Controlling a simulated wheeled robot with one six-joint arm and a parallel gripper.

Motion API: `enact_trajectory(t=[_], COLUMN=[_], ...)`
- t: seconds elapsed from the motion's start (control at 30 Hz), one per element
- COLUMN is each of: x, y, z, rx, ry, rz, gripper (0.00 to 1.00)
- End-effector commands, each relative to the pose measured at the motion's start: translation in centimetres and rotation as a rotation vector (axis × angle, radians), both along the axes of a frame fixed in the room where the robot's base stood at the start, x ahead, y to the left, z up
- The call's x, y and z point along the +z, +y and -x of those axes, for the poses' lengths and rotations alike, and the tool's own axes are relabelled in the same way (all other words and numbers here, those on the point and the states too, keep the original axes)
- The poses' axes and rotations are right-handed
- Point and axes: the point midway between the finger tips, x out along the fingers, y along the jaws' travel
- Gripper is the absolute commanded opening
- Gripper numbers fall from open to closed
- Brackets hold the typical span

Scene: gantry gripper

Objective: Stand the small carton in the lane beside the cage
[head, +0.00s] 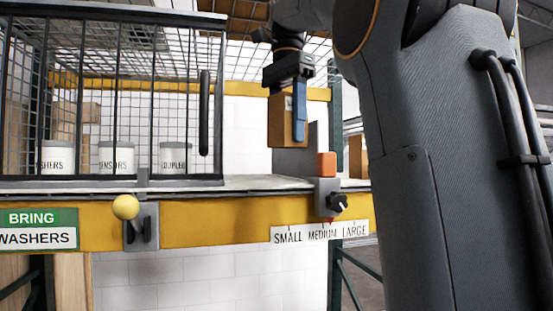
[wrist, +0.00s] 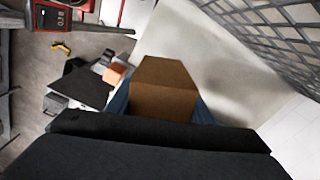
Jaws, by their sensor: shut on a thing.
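My gripper (head: 298,118) is shut on a small brown carton (head: 281,125), with a blue finger across its side. In the head view the carton is upright, right of the cage (head: 117,90), and its lower edge appears above the shelf's pale surface (head: 256,183). In the wrist view the carton (wrist: 164,85) sits between the two blue fingers, and the cage mesh (wrist: 275,30) is at upper right. The pale lane surface (wrist: 215,75) shows beyond the carton. Whether the carton touches anything beneath it is unclear.
Labelled canisters (head: 116,158) stand behind the cage bars. A yellow-ball lever (head: 126,207) projects from the yellow front beam.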

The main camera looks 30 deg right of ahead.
Motion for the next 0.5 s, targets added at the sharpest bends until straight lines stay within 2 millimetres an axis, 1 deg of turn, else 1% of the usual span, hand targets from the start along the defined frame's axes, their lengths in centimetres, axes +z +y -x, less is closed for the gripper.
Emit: enact_trajectory(t=[0.1,0.3,0.5], x=[0.1,0.0,-2.1], y=[0.0,0.0,0.0], z=[-1.5,-3.3,-3.1], rx=[0.0,-0.001,-0.002], ry=[0.0,0.0,0.001], rz=[0.0,0.0,-0.001], gripper=[0.16,0.16,0.16])
